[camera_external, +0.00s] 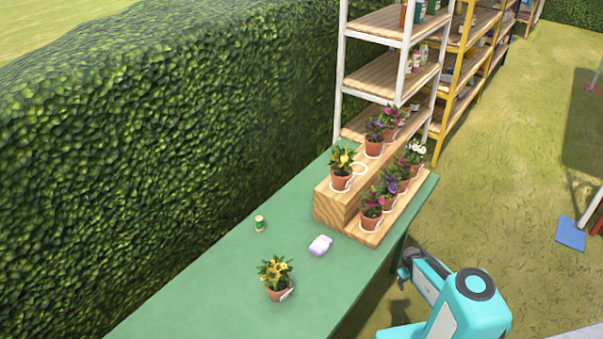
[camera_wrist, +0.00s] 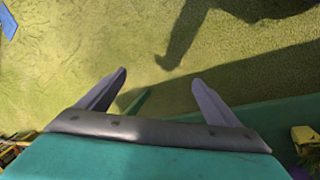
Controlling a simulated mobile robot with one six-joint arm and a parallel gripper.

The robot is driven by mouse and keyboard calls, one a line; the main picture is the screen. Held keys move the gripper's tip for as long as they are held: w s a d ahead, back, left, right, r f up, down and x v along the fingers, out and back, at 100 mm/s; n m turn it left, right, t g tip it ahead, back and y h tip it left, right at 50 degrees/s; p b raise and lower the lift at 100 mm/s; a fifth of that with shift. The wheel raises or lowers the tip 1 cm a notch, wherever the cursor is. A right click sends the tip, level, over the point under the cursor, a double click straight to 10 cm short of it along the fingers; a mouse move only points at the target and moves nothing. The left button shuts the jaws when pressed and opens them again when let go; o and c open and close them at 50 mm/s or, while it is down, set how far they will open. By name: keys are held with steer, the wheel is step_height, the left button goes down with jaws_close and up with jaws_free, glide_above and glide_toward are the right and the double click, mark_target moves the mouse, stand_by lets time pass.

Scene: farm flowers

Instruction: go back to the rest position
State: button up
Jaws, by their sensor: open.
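My gripper (camera_wrist: 159,77) is open and empty in the wrist view, with its two grey-purple fingers apart over grass. In the external view my teal arm stands at the lower right, off the table's right side; its finger tips are hard to make out there. The green table (camera_external: 205,285) carries a potted yellow-flowered plant (camera_external: 277,279) near its front, apart from my arm.
A stepped wooden stand (camera_external: 325,205) holds several potted flowers at the table's far end. A small green-labelled can (camera_external: 259,223) and a lilac-and-white item (camera_external: 320,245) lie on the table. Shelves (camera_external: 385,75) and a hedge (camera_external: 180,130) stand behind. Grass on the right is mostly clear.

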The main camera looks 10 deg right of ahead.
steer(key=s+a+f+g+y, duration=0.1)
steer(key=s+a+f+g, duration=0.1)
steer(key=s, duration=0.6)
steer(key=s+a+f+m+g+y+b, duration=0.1)
steer(key=s+a+f+g, duration=0.1)
steer(key=s+a+f, duration=0.2)
steer(key=s+a+f+m+g+y, duration=0.1)
steer(key=s+a+f+g, duration=0.2)
steer(key=s+a, duration=0.4)
steer(key=s, duration=0.5)
steer(key=shift+a, duration=0.2)
